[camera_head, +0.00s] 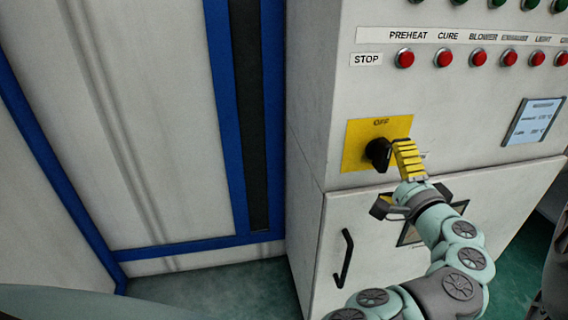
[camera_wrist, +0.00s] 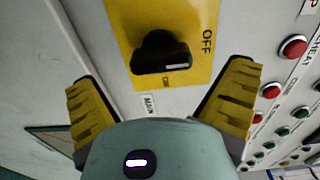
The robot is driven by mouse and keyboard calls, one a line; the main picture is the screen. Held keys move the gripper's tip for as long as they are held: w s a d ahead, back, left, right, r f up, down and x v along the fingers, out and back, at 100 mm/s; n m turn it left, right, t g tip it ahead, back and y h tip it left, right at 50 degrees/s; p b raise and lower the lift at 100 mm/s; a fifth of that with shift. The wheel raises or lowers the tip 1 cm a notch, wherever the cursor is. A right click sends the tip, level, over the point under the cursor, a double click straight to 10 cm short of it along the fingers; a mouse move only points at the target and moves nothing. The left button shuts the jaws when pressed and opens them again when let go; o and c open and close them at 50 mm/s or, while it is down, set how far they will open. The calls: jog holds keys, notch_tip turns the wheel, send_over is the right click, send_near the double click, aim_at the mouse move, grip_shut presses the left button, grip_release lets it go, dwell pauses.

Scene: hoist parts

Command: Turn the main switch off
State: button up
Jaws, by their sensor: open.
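The main switch is a black rotary knob (camera_head: 378,152) on a yellow plate (camera_head: 352,150) on the front of a grey cabinet. In the wrist view the knob (camera_wrist: 158,50) shows close up, with OFF printed on the plate to its right and a smaller, partly hidden label below it. I cannot tell which label the knob points to. My gripper (camera_head: 404,155) is just right of the knob in the head view. In the wrist view its yellow fingers are spread wide (camera_wrist: 163,78), with the knob above the gap between them. It is open and holds nothing.
A row of red stop buttons (camera_head: 444,57) runs above the switch, with green ones (camera_head: 498,3) above them. A small display (camera_head: 534,121) is to the right. Below is a cabinet door with a black handle (camera_head: 343,258). A blue-framed white panel (camera_head: 140,130) stands left.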

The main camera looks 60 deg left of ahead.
jog(key=v, duration=0.7)
jog(key=shift+d, duration=0.3)
